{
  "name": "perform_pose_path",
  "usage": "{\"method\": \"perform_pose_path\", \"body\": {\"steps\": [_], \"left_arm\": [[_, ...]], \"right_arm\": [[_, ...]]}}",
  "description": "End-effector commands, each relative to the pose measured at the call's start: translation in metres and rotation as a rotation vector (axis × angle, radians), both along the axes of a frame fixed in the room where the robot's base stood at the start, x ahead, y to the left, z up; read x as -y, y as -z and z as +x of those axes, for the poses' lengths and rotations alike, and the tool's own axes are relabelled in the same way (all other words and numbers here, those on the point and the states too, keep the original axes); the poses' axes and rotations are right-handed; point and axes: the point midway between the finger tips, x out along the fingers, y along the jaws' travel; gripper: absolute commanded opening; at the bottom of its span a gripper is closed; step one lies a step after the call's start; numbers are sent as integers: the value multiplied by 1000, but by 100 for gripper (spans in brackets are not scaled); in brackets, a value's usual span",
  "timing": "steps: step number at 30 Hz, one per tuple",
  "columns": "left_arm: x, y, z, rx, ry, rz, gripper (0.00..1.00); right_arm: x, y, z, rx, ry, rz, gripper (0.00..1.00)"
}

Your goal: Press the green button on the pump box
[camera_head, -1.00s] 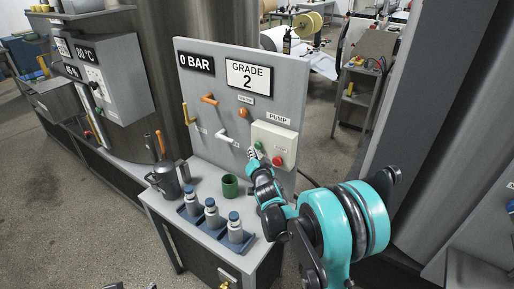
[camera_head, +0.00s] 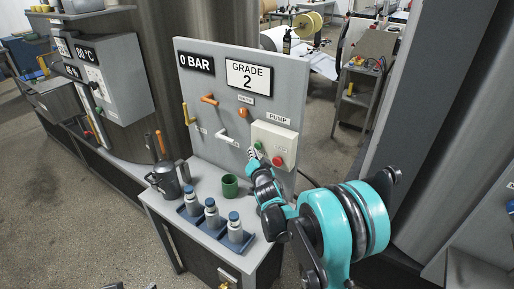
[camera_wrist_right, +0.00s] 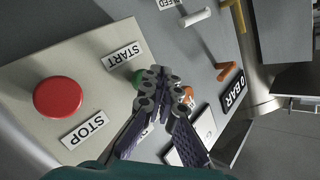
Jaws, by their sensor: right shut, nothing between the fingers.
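The pump box (camera_head: 287,134) is a pale box on the right of the grey panel, under a PUMP label. Its green button (camera_head: 259,146) is at the left, beside the red button (camera_head: 277,160). My right gripper (camera_head: 251,154) is shut and empty, its tips close to the green button. In the right wrist view the shut fingertips (camera_wrist_right: 158,74) partly cover the green button (camera_wrist_right: 137,77) next to the START label. Whether they touch it I cannot tell. Small dark tips at the bottom edge of the head view may be my left gripper (camera_head: 132,287).
The panel (camera_head: 190,88) reads 0 BAR and GRADE 2 and carries orange, yellow and white handles. On the bench below stand a green cup (camera_head: 230,186), a metal jug (camera_head: 166,182) and blue-capped bottles in a blue tray (camera_head: 221,237). The red STOP button (camera_wrist_right: 58,97) is nearby.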

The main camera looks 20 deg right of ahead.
Motion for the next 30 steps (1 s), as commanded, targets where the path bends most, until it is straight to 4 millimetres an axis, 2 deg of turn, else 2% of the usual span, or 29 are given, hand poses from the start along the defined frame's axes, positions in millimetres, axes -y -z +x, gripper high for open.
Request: {"method": "perform_pose_path", "body": {"steps": [30], "left_arm": [[0, 3, 0, 0, 0, 0, 58]], "right_arm": [[10, 0, 8, 0, 0, 1, 0]]}}
